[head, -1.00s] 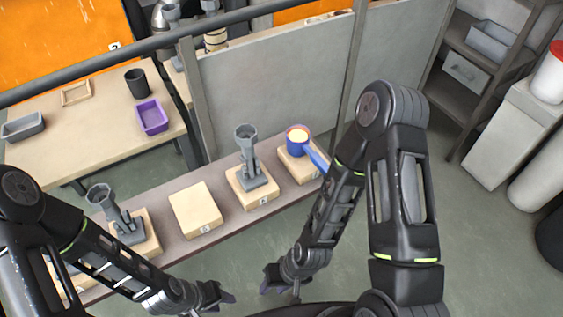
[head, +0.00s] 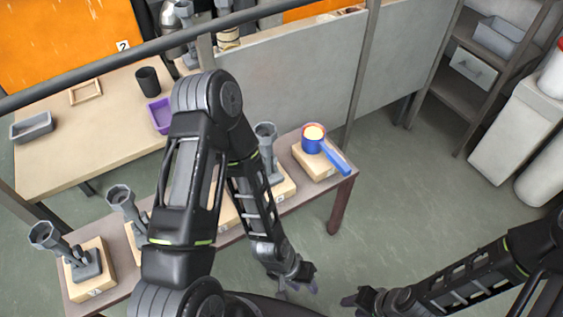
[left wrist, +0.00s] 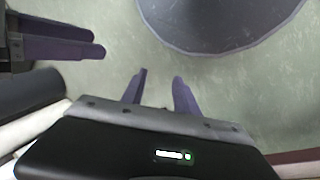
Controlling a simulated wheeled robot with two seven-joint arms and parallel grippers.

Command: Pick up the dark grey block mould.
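I cannot single out one dark grey block mould with certainty. Several grey moulds with funnel-like cups stand on wooden boards along the low bench: one at the near left end (head: 86,264), one beside it (head: 120,198), one further right (head: 265,135), partly behind my left arm. My left gripper (head: 297,288) hangs over the floor in front of the bench, away from them. In the left wrist view its fingers (left wrist: 160,90) are apart with nothing between. My right gripper (head: 362,297) is to its right, fingers apart and empty; its fingers also show in the left wrist view (left wrist: 60,38).
A blue-handled ladle or pan (head: 313,145) sits on the right-end board. The back table (head: 95,125) holds a grey tray (head: 32,127), black cup (head: 147,80), wooden frame (head: 86,92) and purple tray (head: 159,115). Grey partitions (head: 290,80) stand behind the bench.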

